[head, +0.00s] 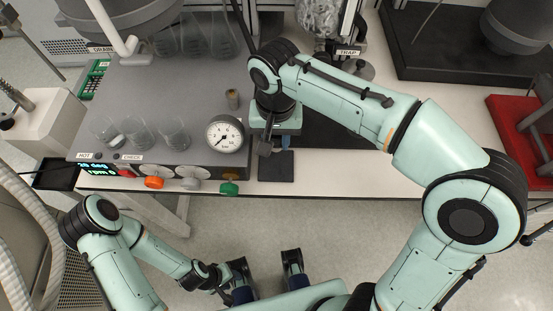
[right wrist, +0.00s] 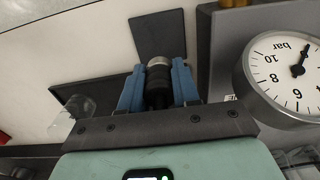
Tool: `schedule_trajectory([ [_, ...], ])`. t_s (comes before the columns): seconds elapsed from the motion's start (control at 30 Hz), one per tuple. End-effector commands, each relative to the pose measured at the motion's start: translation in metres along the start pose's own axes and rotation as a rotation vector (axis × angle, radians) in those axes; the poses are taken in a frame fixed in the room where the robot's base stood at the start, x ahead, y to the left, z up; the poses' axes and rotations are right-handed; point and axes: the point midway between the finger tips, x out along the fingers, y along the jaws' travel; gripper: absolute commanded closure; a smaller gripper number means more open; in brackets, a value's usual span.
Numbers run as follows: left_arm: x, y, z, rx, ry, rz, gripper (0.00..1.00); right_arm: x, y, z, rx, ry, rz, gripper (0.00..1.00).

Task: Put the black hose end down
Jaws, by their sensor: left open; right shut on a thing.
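My right gripper (head: 275,146) is over the bench just right of the pressure gauge. In the right wrist view its blue fingers (right wrist: 158,88) are shut on the black hose end (right wrist: 158,75), a dark cylinder with a metallic band. The hose end points toward a dark square pad (right wrist: 157,34) on the white bench. In the head view this pad (head: 276,170) lies at the bench's front edge, just in front of the gripper. Whether the hose end touches anything cannot be told. My left gripper (head: 265,264) is open and empty, low in front of the bench.
The pressure gauge (head: 225,135) stands close left of the right gripper, on the grey reactor housing (head: 180,100) with orange, grey and green knobs. Glass beakers (head: 172,134) stand on it. White bench top (head: 350,182) is clear to the right. A red tray (head: 520,130) is far right.

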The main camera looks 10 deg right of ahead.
Motion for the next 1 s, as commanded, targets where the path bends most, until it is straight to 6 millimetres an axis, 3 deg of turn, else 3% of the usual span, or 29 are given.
schedule_trajectory([
  [0.1,0.005,-0.001,-0.003,0.001,0.008,0.002,0.57,0.029,0.001,0.000,0.000,-0.003,0.003,1.00],
  [0.37,0.008,-0.001,-0.006,0.002,0.017,0.004,0.57,0.053,0.000,0.000,0.001,-0.001,0.002,1.00],
  [0.6,0.013,-0.002,-0.009,0.003,0.027,0.006,0.57,0.086,0.001,0.000,0.000,-0.001,0.002,1.00],
  [1.0,0.014,-0.002,-0.010,0.003,0.029,0.006,0.57,0.091,0.000,-0.001,0.001,0.000,0.000,1.00],
])
